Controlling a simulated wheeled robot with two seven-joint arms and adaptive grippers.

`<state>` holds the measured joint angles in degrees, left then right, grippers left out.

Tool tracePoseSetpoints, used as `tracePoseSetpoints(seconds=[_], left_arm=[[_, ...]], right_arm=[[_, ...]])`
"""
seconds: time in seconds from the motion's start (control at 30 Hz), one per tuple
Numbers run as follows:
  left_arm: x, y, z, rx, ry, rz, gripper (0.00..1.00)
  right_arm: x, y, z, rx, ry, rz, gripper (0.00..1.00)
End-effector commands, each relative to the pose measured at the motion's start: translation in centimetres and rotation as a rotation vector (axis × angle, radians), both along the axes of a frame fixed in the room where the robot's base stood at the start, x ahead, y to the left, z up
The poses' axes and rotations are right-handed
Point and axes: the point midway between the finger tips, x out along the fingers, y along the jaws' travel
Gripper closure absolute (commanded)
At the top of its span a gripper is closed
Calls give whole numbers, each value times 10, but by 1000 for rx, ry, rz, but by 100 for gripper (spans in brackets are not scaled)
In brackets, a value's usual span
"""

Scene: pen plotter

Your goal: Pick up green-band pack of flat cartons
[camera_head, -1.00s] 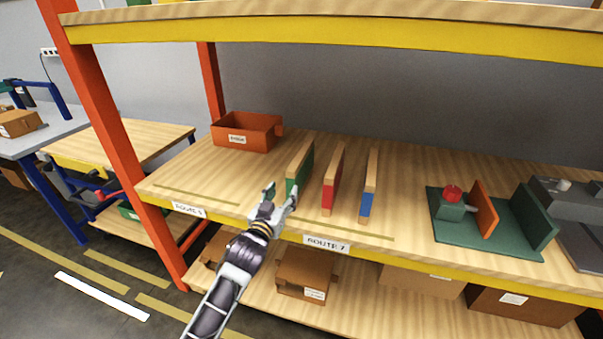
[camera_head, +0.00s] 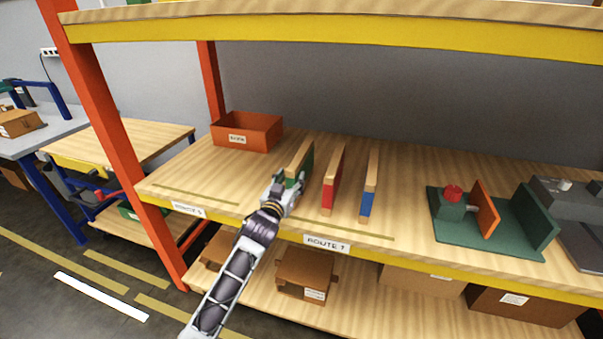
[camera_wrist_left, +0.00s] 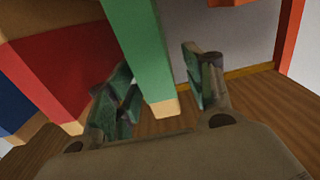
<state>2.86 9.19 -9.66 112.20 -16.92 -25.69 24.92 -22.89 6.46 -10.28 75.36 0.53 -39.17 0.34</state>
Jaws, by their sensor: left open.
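The green-band pack of flat cartons (camera_head: 303,159) stands on edge on the wooden shelf, left of the red-band pack (camera_head: 334,181) and the blue-band pack (camera_head: 370,187). My left gripper (camera_head: 286,182) is at its near end. In the left wrist view the green-band pack (camera_wrist_left: 140,45) rises between the two open fingers of my left gripper (camera_wrist_left: 160,95). A gap shows between the pack and the finger on the right; whether the other finger touches it I cannot tell. My right gripper is not in view.
The red-band pack stands close beside the left gripper. An orange bin (camera_head: 247,132) sits at the back left of the shelf. A green fixture (camera_head: 487,228) stands to the right. An orange upright (camera_head: 115,150) and a yellow upper beam (camera_head: 340,35) frame the shelf.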

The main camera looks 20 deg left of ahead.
Motion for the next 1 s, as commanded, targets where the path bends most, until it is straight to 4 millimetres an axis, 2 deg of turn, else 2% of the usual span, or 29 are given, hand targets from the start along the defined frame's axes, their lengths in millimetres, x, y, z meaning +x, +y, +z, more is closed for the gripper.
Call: tracePoseSetpoints(seconds=[0.2,0.67,1.0], left_arm=[[9,0,0,0,0,0,48],[11,0,0,0,0,0,48],[31,-2,2,1,-1,1,48]], right_arm=[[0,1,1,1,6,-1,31],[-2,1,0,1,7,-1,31],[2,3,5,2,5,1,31]])
